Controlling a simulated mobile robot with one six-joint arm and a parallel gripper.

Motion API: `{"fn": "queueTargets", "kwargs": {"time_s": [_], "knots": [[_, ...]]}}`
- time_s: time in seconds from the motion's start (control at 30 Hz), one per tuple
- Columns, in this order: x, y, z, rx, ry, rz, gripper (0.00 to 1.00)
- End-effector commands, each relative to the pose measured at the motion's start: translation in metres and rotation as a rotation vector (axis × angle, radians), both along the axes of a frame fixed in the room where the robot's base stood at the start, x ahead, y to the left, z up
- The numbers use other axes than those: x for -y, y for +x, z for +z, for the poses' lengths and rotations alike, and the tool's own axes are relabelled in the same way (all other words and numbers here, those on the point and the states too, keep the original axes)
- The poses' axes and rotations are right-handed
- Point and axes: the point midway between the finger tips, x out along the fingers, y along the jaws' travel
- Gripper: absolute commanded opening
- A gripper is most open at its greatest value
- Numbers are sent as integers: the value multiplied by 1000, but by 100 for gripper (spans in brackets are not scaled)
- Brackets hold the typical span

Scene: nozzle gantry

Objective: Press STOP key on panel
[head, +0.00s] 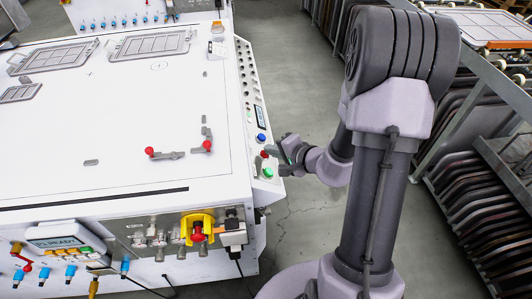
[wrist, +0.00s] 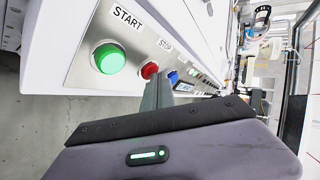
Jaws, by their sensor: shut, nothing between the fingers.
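The red STOP key (wrist: 150,70) is a round button on the metal key panel (wrist: 135,48) in the wrist view, under a "STOP" label. The green START key (wrist: 109,58) is to its left and a blue key (wrist: 173,77) to its right. My gripper (wrist: 160,84) is shut and empty, its tip close beside the red key on the blue key's side. In the head view my gripper (head: 274,151) is at the table's right edge, close to the red key (head: 264,154). I cannot tell whether the tip touches the panel.
The green key (head: 268,173) and blue key (head: 261,137) flank the red one in the head view, with a display (head: 260,116) beyond. A rack of dark panels (head: 465,200) is on the right. Grey floor lies between.

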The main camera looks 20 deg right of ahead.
Motion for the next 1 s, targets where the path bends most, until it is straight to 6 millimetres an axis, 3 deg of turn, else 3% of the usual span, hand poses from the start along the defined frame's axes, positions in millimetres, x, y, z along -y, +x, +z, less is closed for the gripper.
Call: {"fn": "queueTargets", "kwargs": {"time_s": [0.47, 1.0], "knots": [[-1, 0, -1, 0, 0, 1, 0], [9, -3, 14, 0, 1, -1, 0]]}}
